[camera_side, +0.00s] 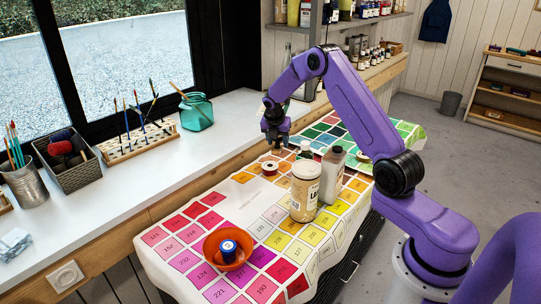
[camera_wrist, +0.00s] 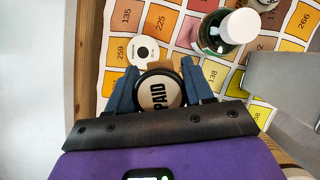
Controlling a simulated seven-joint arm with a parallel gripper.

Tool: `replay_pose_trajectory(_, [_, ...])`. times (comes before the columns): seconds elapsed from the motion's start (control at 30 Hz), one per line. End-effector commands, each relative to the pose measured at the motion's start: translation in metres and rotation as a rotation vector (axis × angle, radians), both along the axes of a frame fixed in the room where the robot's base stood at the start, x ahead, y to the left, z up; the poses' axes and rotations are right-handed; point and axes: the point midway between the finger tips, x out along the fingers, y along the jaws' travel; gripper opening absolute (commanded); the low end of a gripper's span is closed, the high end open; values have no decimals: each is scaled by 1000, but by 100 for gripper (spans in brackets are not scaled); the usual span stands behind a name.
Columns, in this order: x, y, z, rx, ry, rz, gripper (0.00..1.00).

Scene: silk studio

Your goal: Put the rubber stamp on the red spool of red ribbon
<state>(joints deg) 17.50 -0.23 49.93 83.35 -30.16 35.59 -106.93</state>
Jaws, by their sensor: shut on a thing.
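The rubber stamp (camera_wrist: 158,92), with a round dark-rimmed top marked PAID, is between the fingers of my gripper (camera_wrist: 161,86) in the wrist view. My gripper (camera_side: 275,137) is shut on it, above the cloth in the side view. A small spool (camera_side: 270,169) with a pale top and reddish-brown side lies on the cloth just below and slightly left of my gripper, apart from it. It looks like the red ribbon spool. In the wrist view this spool (camera_wrist: 143,51) shows a pale face and dark centre, just beyond the fingers. The stamp's underside is hidden there.
A green bottle with a white cap (camera_wrist: 240,25) stands close right of the spool. A grey bottle (camera_side: 332,176) and large cream jar (camera_side: 304,193) stand nearby. An orange bowl (camera_side: 211,247) holds a blue item (camera_side: 228,250). The colour-chart cloth (camera_side: 160,238) has free room at left.

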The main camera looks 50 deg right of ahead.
Motion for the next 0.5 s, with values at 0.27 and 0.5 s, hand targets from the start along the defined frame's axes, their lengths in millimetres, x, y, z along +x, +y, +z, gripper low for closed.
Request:
replay_pose_trajectory(0.27, [29,-12,-34,1,1,-1,20])
replay_pose_trajectory(0.5, [43,-18,-51,0,0,-1,20])
